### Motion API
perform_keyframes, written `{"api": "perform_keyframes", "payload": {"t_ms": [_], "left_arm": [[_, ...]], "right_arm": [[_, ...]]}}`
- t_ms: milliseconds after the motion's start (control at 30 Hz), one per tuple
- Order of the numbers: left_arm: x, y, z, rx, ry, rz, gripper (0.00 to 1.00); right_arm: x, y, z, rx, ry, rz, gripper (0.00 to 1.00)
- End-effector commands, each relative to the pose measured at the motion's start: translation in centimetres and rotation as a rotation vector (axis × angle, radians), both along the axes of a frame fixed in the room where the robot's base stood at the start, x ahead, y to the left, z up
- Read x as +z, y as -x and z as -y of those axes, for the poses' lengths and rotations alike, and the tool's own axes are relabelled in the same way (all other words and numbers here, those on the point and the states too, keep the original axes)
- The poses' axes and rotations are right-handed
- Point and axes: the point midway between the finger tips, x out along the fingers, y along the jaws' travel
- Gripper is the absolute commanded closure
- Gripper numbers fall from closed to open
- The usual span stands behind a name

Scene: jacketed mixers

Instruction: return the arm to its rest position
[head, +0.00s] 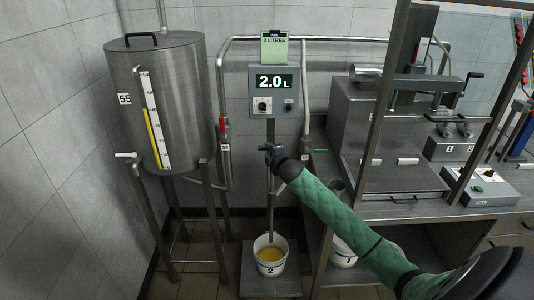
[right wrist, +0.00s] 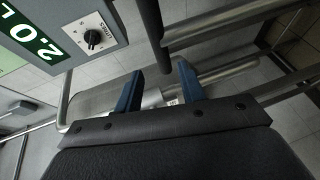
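My right arm, in a green sleeve (head: 340,215), reaches in from the lower right of the head view. Its gripper (head: 268,150) is just below the grey dosing panel (head: 262,92), in front of the pipe. In the right wrist view the two blue fingers (right wrist: 160,88) stand apart with nothing between them. That view shows part of the panel, its knob (right wrist: 92,38) and the green display at the upper left. The display reads 2.0 L in the head view. My left gripper is in neither view.
A steel tank (head: 185,95) on legs stands at the left. A white bucket (head: 270,268) with yellow liquid sits on a low stand under the pipe. A red-handled valve (head: 223,125) is left of the panel. A steel bench (head: 430,208) with a frame and machinery fills the right.

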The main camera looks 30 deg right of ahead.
Motion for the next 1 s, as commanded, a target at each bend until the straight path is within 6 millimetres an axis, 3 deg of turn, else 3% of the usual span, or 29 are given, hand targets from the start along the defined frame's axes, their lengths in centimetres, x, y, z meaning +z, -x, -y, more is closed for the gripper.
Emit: {"api": "perform_keyframes", "payload": {"t_ms": [533, 633, 767, 1000], "left_arm": [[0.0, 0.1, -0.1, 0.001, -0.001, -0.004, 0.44], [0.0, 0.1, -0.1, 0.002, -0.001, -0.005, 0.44], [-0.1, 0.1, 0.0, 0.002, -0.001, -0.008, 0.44], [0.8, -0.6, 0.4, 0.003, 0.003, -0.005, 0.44]], "right_arm": [[0.0, 0.1, 0.0, 0.000, 0.000, -0.001, 0.60], [-1.0, 0.3, -0.2, -0.003, -0.012, -0.011, 0.60], [-5.3, 1.3, -1.0, -0.018, -0.072, -0.061, 0.60], [-18.1, 5.5, -3.9, -0.083, -0.262, -0.208, 0.60]]}}
